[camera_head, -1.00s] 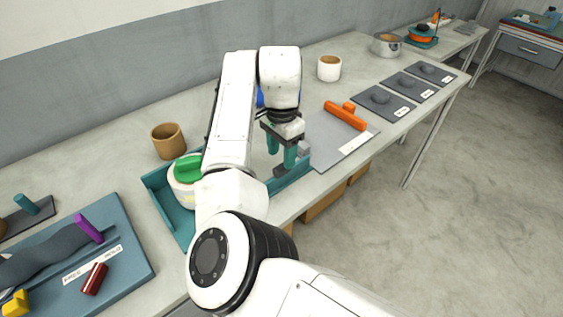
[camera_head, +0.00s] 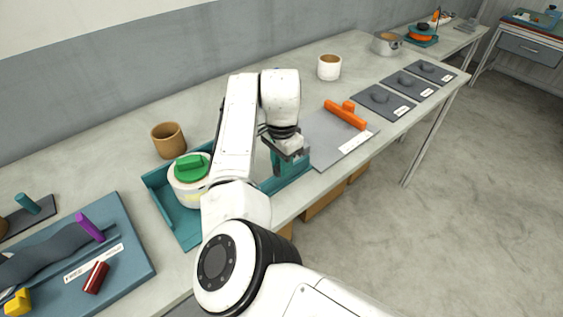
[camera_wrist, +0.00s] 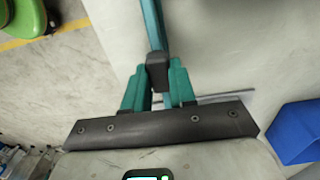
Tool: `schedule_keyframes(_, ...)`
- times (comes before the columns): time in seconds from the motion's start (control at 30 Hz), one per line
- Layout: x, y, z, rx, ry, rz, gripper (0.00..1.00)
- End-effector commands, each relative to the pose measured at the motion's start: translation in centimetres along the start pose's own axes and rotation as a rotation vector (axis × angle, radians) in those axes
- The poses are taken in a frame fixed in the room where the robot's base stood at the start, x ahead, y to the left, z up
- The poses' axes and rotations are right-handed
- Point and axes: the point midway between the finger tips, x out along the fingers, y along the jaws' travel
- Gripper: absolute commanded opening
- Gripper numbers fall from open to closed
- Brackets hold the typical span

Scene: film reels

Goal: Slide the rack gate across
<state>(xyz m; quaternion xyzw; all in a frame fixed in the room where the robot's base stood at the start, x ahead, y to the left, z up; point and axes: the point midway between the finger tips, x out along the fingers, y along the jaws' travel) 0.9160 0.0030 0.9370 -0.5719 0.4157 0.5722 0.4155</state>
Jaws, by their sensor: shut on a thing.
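The rack is a teal tray (camera_head: 158,187) on the front table. A white round container (camera_head: 186,190) with a green top stands in it. The gate looks like a teal bar (camera_wrist: 150,22) with a dark grey block (camera_wrist: 158,74) at its end, seen in the wrist view. My gripper (camera_wrist: 158,88) has its teal fingers shut on that grey block, one finger on each side. In the head view my gripper (camera_head: 289,163) is low at the tray's right end, and my arm hides part of the tray and bar.
A grey board (camera_head: 318,130) with an orange handle (camera_head: 345,115) lies just right of my gripper. A tan cup (camera_head: 168,140) stands behind the tray, and a white cup (camera_head: 329,67) farther back. A blue object (camera_wrist: 297,130) is beside my gripper in the wrist view.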

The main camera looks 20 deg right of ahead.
Motion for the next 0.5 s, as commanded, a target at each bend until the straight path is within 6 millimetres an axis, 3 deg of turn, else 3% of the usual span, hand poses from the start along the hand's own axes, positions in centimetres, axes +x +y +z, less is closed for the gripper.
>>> schedule_keyframes(0.2, -0.02, -0.01, -0.01, 0.000, 0.000, -0.001, 0.00)
schedule_keyframes(0.5, -0.04, -0.02, -0.01, 0.000, 0.000, -0.001, 0.00)
